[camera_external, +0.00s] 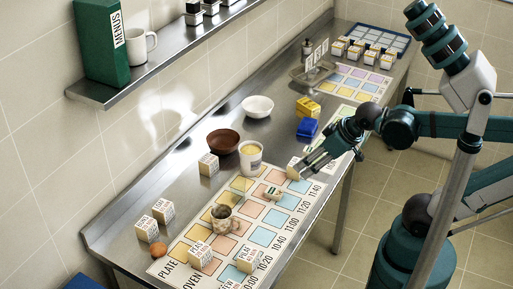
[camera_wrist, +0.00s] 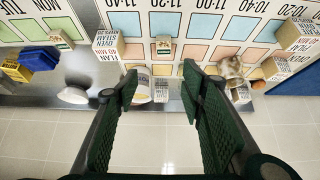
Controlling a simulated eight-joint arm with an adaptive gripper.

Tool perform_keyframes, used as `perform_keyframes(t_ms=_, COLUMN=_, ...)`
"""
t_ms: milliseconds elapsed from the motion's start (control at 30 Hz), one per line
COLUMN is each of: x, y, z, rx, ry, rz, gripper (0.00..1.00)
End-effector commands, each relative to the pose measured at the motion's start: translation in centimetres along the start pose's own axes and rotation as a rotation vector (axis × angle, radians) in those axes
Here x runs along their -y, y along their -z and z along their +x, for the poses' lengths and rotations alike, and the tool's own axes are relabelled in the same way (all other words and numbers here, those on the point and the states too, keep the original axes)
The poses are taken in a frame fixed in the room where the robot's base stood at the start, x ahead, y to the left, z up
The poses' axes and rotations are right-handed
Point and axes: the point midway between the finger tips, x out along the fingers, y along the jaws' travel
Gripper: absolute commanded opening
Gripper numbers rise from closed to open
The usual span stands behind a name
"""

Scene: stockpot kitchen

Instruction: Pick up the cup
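A cup (camera_external: 222,219) with a mottled pale outside and dark contents stands upright on the printed mat on the steel counter. It also shows in the wrist view (camera_wrist: 231,68), right of my gripper's right finger. A white mug (camera_external: 136,48) stands on the wall shelf, beside the green menus box. My gripper (camera_external: 304,170) is over the mat's right side, up and to the right of the cup in the external view, and apart from it. In the wrist view my gripper (camera_wrist: 160,82) has its two fingers spread wide, with nothing held between them.
A white tub (camera_external: 250,154) with yellow contents, a brown bowl (camera_external: 223,141) and a white bowl (camera_external: 258,106) stand along the counter. Labelled blocks (camera_external: 199,254) stand near the cup. Yellow (camera_external: 308,107) and blue (camera_external: 307,127) boxes lie farther back.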

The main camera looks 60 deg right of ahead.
Motion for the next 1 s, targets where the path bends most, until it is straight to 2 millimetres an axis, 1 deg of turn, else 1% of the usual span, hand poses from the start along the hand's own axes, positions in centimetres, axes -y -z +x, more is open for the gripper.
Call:
perform_keyframes(t_ms=267, x=0.00, y=0.00, z=0.00, rx=0.000, ry=0.000, rz=0.000, gripper=0.40)
perform_keyframes(t_ms=300, x=0.00, y=0.00, z=0.00, rx=0.000, ry=0.000, rz=0.000, gripper=0.41)
perform_keyframes(t_ms=400, x=0.00, y=0.00, z=0.00, rx=0.000, ry=0.000, rz=0.000, gripper=0.54)
perform_keyframes(t_ms=767, x=0.02, y=0.03, z=0.03, rx=0.001, ry=-0.001, rz=0.000, gripper=0.54)
perform_keyframes(t_ms=1000, x=0.15, y=0.61, z=0.53, rx=0.018, ry=-0.015, rz=0.006, gripper=0.54)
